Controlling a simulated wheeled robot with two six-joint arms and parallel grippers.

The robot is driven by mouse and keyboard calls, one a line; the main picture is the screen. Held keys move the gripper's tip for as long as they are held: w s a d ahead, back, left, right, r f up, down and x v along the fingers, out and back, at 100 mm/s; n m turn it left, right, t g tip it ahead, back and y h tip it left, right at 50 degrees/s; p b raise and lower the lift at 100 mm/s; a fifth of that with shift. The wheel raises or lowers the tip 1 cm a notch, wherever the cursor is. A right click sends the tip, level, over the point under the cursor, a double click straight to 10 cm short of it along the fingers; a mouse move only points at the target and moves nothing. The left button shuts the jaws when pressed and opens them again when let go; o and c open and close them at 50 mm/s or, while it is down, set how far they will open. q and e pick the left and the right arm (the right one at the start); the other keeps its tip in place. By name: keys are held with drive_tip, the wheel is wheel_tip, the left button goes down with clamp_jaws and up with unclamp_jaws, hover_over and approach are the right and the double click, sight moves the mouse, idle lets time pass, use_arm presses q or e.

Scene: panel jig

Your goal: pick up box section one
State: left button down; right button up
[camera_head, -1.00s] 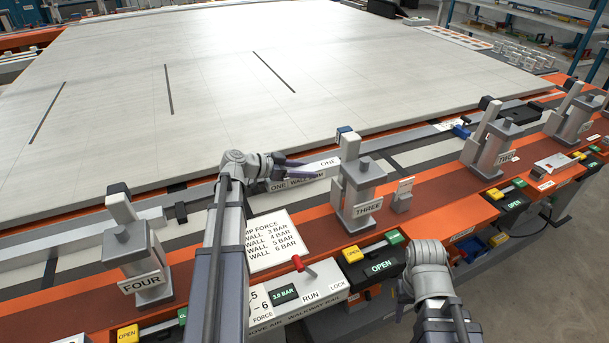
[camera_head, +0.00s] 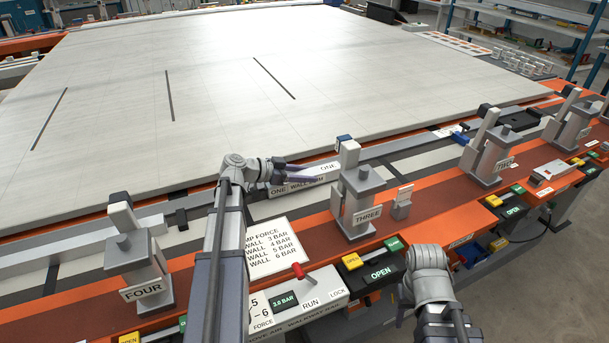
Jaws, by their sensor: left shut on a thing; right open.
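Box section one (camera_head: 328,169) is a light grey bar marked "ONE" at both ends, lying along the orange jig beside the large pale panel, left of clamp three. My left gripper (camera_head: 303,174) reaches over it from the left and is shut on it near its middle. The fingers cover part of its top and its wall label. I cannot tell whether the bar is clear of the surface beneath. My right gripper (camera_head: 401,310) is low in front of the jig, near the OPEN button box; its open fingers are mostly hidden behind its own wrist.
Clamp three (camera_head: 361,200) stands just right of the bar, and clamp four (camera_head: 140,270) is at the left. A control box (camera_head: 300,302) with a red lever sits in front. The pale panel (camera_head: 220,90) is flat and clear. More clamps line the right.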

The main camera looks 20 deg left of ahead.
wheel_tip(320, 180, up, 17)
drive_tip(key=p, duration=1.6)
drive_tip(key=shift+f, duration=0.15)
